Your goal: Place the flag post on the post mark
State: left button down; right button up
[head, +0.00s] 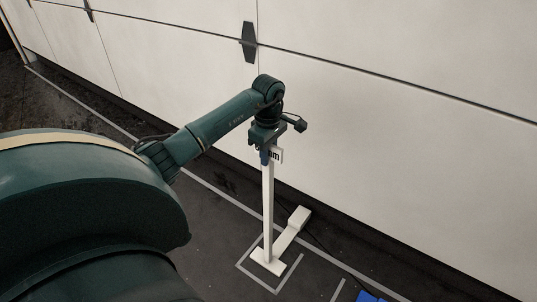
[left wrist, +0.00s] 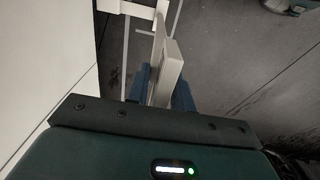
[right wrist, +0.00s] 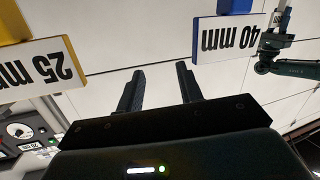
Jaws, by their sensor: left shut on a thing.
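The flag post (head: 268,210) is a slim white upright with a white foot that runs back toward the wall panels. The post mark (head: 256,283) is a grey outlined box on the dark floor. In the head view the near end of the foot appears within the outline, its far end beyond it; I cannot tell whether the foot touches the floor. My left gripper (head: 267,154) is shut on the post's upper part. In the left wrist view its blue fingers (left wrist: 161,90) flank the white post (left wrist: 170,70). My right gripper (right wrist: 160,82) is open and empty.
A large white panelled wall (head: 400,130) stands close behind the post. A blue object (head: 368,296) lies at the bottom edge. The right wrist view shows a "40 mm" sign (right wrist: 228,38) and a "25 mm" sign (right wrist: 40,70) near my right gripper. Dark floor left of the mark is clear.

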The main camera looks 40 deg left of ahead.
pick_arm(q)
jog(key=c, duration=1.2)
grip_release()
